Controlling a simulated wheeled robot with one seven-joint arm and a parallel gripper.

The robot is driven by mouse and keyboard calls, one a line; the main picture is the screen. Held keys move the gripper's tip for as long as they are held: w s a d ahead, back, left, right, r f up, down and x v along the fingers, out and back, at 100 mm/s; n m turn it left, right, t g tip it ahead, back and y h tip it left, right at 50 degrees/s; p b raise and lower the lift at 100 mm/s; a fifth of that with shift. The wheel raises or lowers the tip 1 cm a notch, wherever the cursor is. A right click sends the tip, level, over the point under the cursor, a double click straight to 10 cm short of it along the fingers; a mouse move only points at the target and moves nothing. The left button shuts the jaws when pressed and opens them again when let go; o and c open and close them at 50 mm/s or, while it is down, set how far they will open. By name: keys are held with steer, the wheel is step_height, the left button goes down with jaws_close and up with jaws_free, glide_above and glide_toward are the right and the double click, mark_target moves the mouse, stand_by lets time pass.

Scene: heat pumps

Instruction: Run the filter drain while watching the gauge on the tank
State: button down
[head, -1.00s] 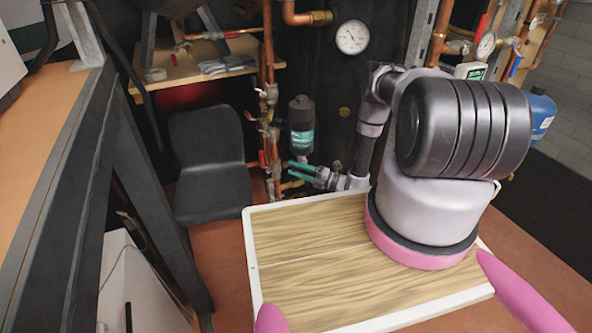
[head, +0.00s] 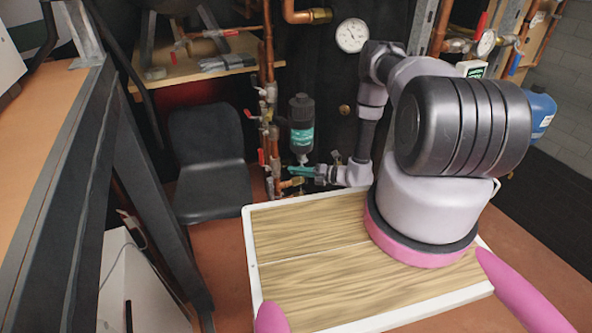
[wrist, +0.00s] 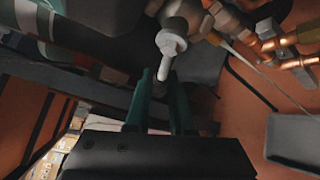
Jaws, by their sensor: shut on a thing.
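The filter (head: 302,125) is a dark canister with a teal label, upright beside the copper pipes. Its pale drain fitting (head: 303,158) hangs below it and also shows in the wrist view (wrist: 171,45). My gripper (head: 296,170) reaches in from the right with teal fingers just under the filter. In the wrist view the fingers (wrist: 164,90) are close together around the lower tip of the drain fitting, shut on it. The gauge (head: 352,35) is a round white dial on the dark tank (head: 335,90). Its needle is too small to read exactly. No water shows.
Copper pipes with red-handled valves (head: 262,156) stand left of the filter. A dark chair (head: 208,150) is further left, under a wooden shelf (head: 200,70). A dark frame (head: 130,170) stands at the left. A second gauge (head: 486,43) is at the upper right.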

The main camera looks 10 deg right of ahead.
steer(key=shift+f, duration=0.1)
steer(key=c, duration=0.8)
jaws_free()
steer(key=v, duration=1.1)
